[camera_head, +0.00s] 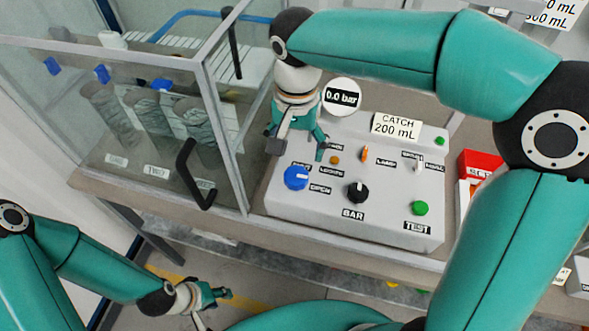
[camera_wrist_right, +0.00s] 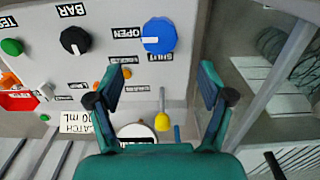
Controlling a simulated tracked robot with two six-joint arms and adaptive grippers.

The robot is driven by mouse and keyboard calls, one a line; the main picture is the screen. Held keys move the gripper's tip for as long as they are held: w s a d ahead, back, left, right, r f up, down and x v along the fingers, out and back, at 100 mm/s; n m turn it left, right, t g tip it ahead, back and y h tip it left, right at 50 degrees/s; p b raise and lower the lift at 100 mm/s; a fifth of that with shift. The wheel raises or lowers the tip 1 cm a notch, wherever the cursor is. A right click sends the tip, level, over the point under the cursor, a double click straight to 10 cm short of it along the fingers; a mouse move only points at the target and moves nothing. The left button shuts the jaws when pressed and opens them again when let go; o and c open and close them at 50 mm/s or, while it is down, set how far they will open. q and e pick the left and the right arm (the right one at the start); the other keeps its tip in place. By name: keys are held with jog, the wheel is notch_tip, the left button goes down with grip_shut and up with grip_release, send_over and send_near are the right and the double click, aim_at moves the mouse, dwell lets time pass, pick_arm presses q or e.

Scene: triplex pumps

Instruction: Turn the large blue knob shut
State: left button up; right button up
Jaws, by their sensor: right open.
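The large blue knob (camera_head: 296,178) is on the sloped front left of the grey control panel (camera_head: 390,225). In the right wrist view the blue knob (camera_wrist_right: 159,36) shows a white mark pointing left, toward the OPEN label (camera_wrist_right: 126,33); the SHUT label (camera_wrist_right: 161,57) is just below the knob. My right gripper (camera_head: 298,149) is above the panel, behind the knob and apart from it. In the right wrist view its fingers (camera_wrist_right: 161,88) are spread with nothing between them. My left gripper (camera_head: 213,305) is low at the left, away from the panel; its opening is unclear.
A black BAR knob (camera_head: 357,192), a green TEST button (camera_head: 420,208) and an orange switch (camera_head: 364,153) sit on the panel. A yellow-tipped lever (camera_wrist_right: 162,121) stands near my right fingers. A glass cabinet (camera_head: 225,140) borders the panel at left. The round display (camera_head: 342,97) reads 0.0 bar.

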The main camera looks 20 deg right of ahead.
aim_at(296, 175)
notch_tip(296, 175, down, 9)
jog(key=shift+s+r, duration=0.1)
dwell(0.3)
jog(key=c, duration=0.9)
jog(key=shift+a, duration=0.15)
jog(key=shift+c, duration=1.3)
